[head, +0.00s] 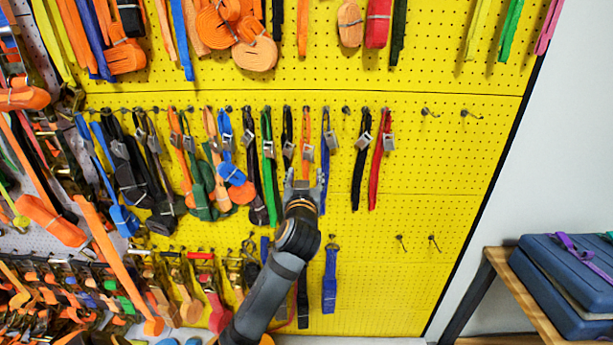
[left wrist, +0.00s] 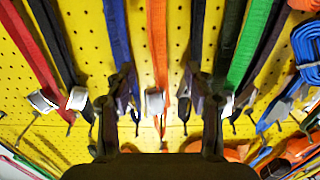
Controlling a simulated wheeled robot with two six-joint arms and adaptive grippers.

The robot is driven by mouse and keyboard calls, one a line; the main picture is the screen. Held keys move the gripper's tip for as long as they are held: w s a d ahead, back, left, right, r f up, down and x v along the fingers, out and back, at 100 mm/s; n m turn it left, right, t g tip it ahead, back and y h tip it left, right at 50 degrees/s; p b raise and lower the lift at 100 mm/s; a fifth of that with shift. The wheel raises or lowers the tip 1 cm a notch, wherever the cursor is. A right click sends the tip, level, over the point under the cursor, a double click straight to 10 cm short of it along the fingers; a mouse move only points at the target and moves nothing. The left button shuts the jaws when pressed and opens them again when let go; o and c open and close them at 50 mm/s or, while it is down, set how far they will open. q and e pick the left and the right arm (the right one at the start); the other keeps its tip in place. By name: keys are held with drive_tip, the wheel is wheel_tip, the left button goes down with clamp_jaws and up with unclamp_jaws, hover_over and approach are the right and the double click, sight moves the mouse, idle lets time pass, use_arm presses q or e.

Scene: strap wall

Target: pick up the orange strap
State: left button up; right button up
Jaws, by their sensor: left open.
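An orange strap (head: 306,148) hangs from a hook on the yellow pegboard, with a metal buckle near its top. Its lower part is hidden behind my left gripper (head: 304,178) in the head view. In the left wrist view, the orange strap (left wrist: 157,50) runs down the middle, in line with the gap between the fingers of my left gripper (left wrist: 159,78). The fingers are open and spread to either side of it. I cannot tell whether the strap is inside the gap or still beyond the fingertips. My right gripper is not in view.
A blue strap (head: 325,170) hangs close on the right and a black strap (head: 287,135) close on the left. A green strap (head: 268,150) and a red strap (head: 376,165) hang farther out. A wooden bench (head: 500,268) with blue cases stands at right.

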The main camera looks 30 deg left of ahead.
sight(305, 170)
use_arm(q)
drive_tip(key=p+x, duration=0.1)
drive_tip(key=x, duration=0.3)
drive_tip(key=shift+w+f, duration=0.1)
drive_tip(key=shift+d, duration=0.1)
drive_tip(key=c, duration=0.4)
clamp_jaws()
